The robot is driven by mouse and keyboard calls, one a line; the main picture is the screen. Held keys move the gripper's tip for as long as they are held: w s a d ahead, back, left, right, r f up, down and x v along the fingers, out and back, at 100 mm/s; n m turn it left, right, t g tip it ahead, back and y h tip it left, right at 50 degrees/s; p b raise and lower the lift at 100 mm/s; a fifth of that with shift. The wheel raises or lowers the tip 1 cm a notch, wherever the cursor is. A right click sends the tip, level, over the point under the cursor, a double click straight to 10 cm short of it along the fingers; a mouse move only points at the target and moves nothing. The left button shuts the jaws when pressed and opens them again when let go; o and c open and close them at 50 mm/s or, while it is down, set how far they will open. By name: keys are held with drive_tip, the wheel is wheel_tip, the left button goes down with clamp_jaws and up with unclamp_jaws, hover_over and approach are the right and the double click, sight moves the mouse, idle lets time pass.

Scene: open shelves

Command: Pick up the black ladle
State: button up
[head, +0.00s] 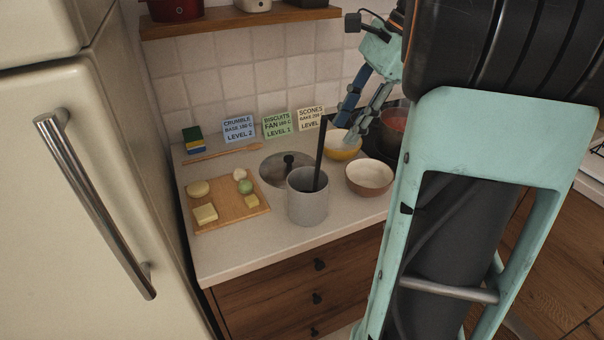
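A black ladle (319,157) stands in a grey crock (307,208) near the counter's front edge. Only its thin dark handle shows, rising above the rim and leaning slightly right; its bowl end is hidden inside the crock. My gripper (348,128) is behind and to the right of the handle, over the yellow bowl. Its fingers are spread, with a gap between them and nothing visible in it. The gripper looks apart from the ladle.
A brown-and-white bowl (369,178) stands right of the crock, a yellow bowl (344,151) behind. A pan lid (279,170) and a cutting board (229,206) with food lie left. Label cards (277,126) stand at the back. A refrigerator (85,190) borders the left.

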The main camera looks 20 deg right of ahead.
drive_tip(key=w, duration=0.2)
approach(318, 168)
drive_tip(key=w+a, duration=0.1)
drive_tip(key=shift+m+t, duration=0.3)
drive_tip(key=shift+m, duration=0.1)
drive_tip(key=x, duration=0.6)
drive_tip(key=shift+s+a+f, duration=0.1)
drive_tip(key=shift+s+a, duration=0.05)
drive_tip(key=shift+s, duration=0.15)
clamp_jaws()
